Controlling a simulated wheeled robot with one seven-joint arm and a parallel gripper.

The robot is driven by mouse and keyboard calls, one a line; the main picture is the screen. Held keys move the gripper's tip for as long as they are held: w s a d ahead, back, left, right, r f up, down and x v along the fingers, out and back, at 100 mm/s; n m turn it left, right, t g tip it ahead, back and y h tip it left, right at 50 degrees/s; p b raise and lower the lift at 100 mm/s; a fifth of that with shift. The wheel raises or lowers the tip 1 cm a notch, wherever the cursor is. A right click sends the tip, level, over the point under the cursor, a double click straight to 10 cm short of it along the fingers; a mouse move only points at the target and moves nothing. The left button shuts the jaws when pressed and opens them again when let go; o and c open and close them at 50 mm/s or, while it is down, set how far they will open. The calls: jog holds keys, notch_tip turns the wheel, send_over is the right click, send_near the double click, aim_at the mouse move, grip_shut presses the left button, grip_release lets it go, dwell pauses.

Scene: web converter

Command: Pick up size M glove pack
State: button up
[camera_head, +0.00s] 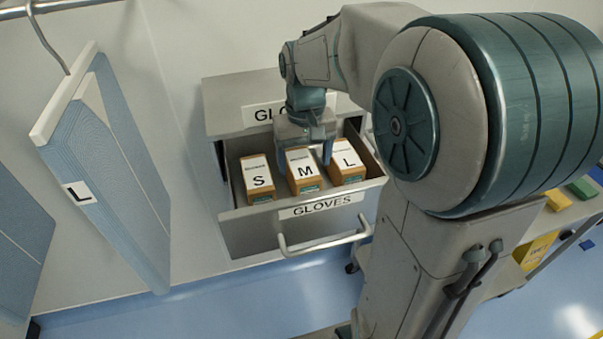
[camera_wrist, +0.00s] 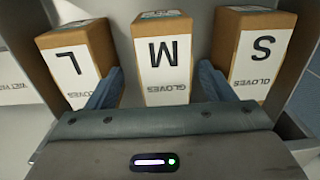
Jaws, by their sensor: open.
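The size M glove pack (camera_head: 304,172) is a brown box with a white label, standing in the open drawer between the S pack (camera_head: 258,179) and the L pack (camera_head: 346,162). In the wrist view the M pack (camera_wrist: 164,60) shows upside down at the centre. My gripper (camera_wrist: 160,88) is open, with one blue finger near the gap between L and M and the other near the gap between M and S. No pack is lifted. In the head view my gripper (camera_head: 307,148) is over the back of the M pack, and its fingers are partly hidden.
The drawer (camera_head: 230,214) is pulled out, with a handle (camera_head: 322,243) and a GLOVES label on its front. The cabinet top (camera_head: 225,105) rises behind it. Blue garments (camera_head: 110,170) hang at left. A cart (camera_head: 560,218) with coloured items stands at right.

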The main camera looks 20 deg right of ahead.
jog(key=f, duration=0.5)
jog(key=shift+a+p, duration=0.3)
jog(key=shift+p, duration=0.1)
jog(key=shift+w, duration=0.1)
jog(key=c, duration=1.1)
jog(key=shift+o, duration=0.2)
